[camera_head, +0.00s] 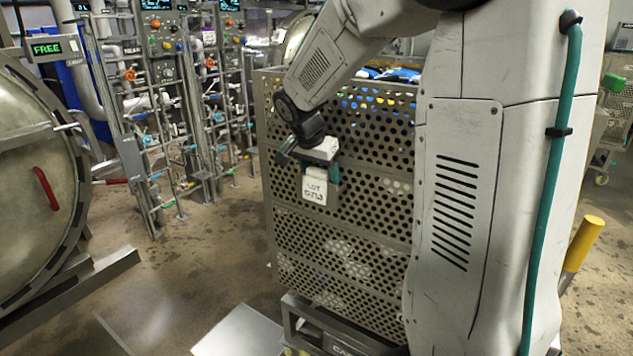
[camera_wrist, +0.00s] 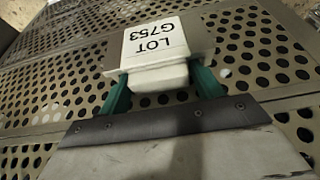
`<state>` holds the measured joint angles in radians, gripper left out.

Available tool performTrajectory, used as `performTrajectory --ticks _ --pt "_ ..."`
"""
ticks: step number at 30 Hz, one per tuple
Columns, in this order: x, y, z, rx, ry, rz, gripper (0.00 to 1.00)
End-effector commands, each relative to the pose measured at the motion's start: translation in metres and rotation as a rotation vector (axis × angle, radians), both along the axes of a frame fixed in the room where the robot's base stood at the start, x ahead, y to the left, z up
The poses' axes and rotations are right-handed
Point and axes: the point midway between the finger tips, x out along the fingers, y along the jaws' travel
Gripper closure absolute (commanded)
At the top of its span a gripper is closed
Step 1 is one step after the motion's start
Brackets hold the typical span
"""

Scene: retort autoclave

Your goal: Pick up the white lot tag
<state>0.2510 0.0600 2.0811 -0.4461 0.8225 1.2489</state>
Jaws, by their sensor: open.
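The white lot tag (camera_head: 314,187) hangs on the side of a perforated metal basket and reads "LOT G753". In the wrist view the tag (camera_wrist: 156,42) shows its lettering upside down. My gripper (camera_head: 324,168) is at the tag, in front of the basket wall. In the wrist view my gripper (camera_wrist: 162,86) is open, with one green finger on each side of the tag's near end. I cannot tell whether the fingers touch it.
The perforated basket (camera_head: 340,228) stands on a metal cart (camera_head: 330,329) close behind the tag. A round autoclave door (camera_head: 30,175) with a red handle is at the left, near pipes and valves. A yellow post (camera_head: 583,243) stands at the right. Some floor (camera_head: 190,265) is clear.

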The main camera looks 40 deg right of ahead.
Motion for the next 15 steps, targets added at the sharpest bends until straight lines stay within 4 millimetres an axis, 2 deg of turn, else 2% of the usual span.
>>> performTrajectory --ticks 2,3,6,15 --pt "-0.0001 0.0 0.0002 0.0 0.0 0.0 0.35" --pt "-0.0001 0.0001 0.0003 0.0 0.0 0.0 0.4" --pt "-0.0001 0.0001 0.0004 0.0 0.0 0.0 0.68" --pt "-0.0002 0.0005 0.001 0.0 0.0 0.0 0.67"
